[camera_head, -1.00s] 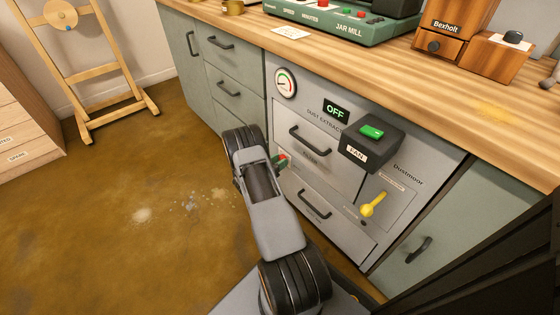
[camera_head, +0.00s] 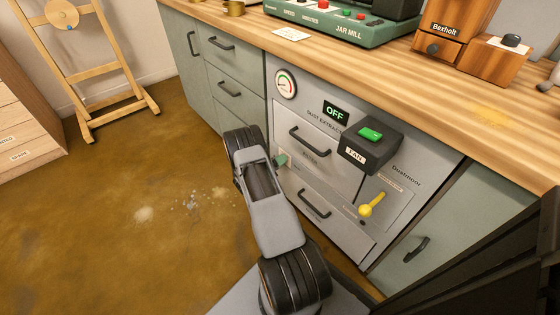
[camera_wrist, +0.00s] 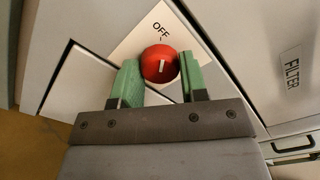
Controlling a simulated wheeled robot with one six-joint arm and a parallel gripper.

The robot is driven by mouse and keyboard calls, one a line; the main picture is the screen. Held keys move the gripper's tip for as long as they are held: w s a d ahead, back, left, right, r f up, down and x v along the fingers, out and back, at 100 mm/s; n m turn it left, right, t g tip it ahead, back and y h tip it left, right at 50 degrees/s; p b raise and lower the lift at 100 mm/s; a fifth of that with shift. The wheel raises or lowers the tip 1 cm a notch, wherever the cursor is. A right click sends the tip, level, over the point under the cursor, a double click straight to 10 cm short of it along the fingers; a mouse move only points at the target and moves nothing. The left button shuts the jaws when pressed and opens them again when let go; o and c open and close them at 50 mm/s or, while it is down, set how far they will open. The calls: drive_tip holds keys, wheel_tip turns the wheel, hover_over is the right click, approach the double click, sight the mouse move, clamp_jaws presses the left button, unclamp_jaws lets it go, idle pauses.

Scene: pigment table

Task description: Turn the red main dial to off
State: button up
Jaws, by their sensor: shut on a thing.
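The red main dial (camera_wrist: 160,64) sits on a pale plate (camera_wrist: 133,42) marked OFF in the wrist view. The white line on the dial points up toward the OFF mark. My gripper (camera_wrist: 159,76) has green fingers on both sides of the dial and is shut on it. In the head view my gripper (camera_head: 281,160) is at the left part of the dust extractor front (camera_head: 345,215), and the dial is hidden there. A display (camera_head: 336,112) on the extractor reads OFF.
A black fan box (camera_head: 368,150) with a green button juts out at upper right. A yellow lever (camera_head: 372,204) stands below it. Drawer handles (camera_head: 310,143) are close to my arm.

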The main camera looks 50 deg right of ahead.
drive_tip(key=shift+a+f+n, duration=0.1)
drive_tip(key=shift+n, duration=0.6)
drive_tip(key=o, duration=0.9)
drive_tip(key=shift+o, duration=0.2)
drive_tip(key=w+a+p, duration=0.1)
drive_tip(key=a+p, duration=0.2)
drive_tip(key=a, duration=1)
drive_tip(key=shift+w+a, duration=0.25)
drive_tip(key=shift+a, duration=0.05)
